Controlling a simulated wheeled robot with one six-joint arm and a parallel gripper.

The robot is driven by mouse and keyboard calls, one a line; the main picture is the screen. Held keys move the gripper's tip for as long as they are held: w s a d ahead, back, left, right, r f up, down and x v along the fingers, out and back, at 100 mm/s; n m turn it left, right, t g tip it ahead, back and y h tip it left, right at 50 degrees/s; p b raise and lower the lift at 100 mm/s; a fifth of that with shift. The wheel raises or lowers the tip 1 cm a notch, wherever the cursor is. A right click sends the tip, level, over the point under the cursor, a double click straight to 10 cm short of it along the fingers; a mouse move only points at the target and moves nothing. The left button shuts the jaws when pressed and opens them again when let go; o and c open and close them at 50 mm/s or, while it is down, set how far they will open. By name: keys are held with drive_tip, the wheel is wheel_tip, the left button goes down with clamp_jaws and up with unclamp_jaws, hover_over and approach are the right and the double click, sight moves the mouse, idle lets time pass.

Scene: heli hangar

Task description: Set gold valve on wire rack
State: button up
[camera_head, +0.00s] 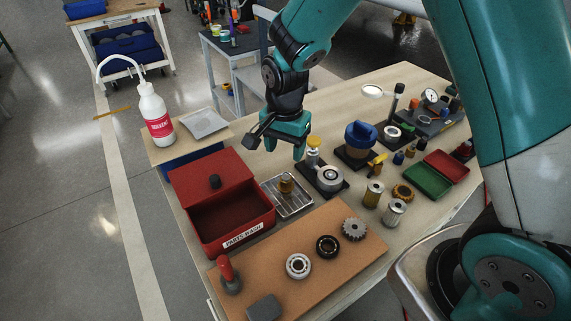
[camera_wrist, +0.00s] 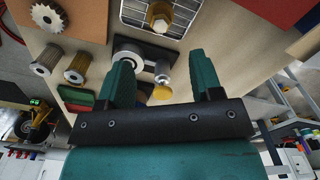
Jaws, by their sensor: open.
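The gold valve (camera_head: 287,183), a small brass piece with a hexagonal part, stands on the wire rack (camera_head: 295,207), a silver grid in a shallow tray beside the red parts-wash box. In the wrist view the gold valve (camera_wrist: 159,16) sits at the top edge on the grid of the wire rack (camera_wrist: 186,14). My gripper (camera_head: 278,146) is above the table, behind the rack and apart from the valve. Its two teal fingers (camera_wrist: 163,82) are spread with nothing held between them. A yellow-knobbed fixture shows beyond the gap.
The red parts-wash box (camera_head: 222,199) stands open left of the rack. A yellow-knobbed fixture (camera_head: 316,150) stands close right of my gripper. A brown mat (camera_head: 325,270) with bearings and a gear lies in front. A white bottle (camera_head: 155,115) stands at the back left.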

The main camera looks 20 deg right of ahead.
drive_tip(key=s+a+r+n+y, duration=0.25)
drive_tip(key=s+r+n, duration=0.55)
drive_tip(key=r, duration=0.4)
drive_tip(key=s+a+r+n+y, duration=0.1)
drive_tip(key=s+r+n, duration=0.1)
drive_tip(key=s+n, duration=0.2)
drive_tip(key=s+r+n, duration=0.3)
drive_tip(key=s+n, duration=0.2)
drive_tip(key=s, duration=0.5)
drive_tip(key=shift+s+a+r+y, duration=0.3)
drive_tip(key=shift+s+a+y, duration=0.05)
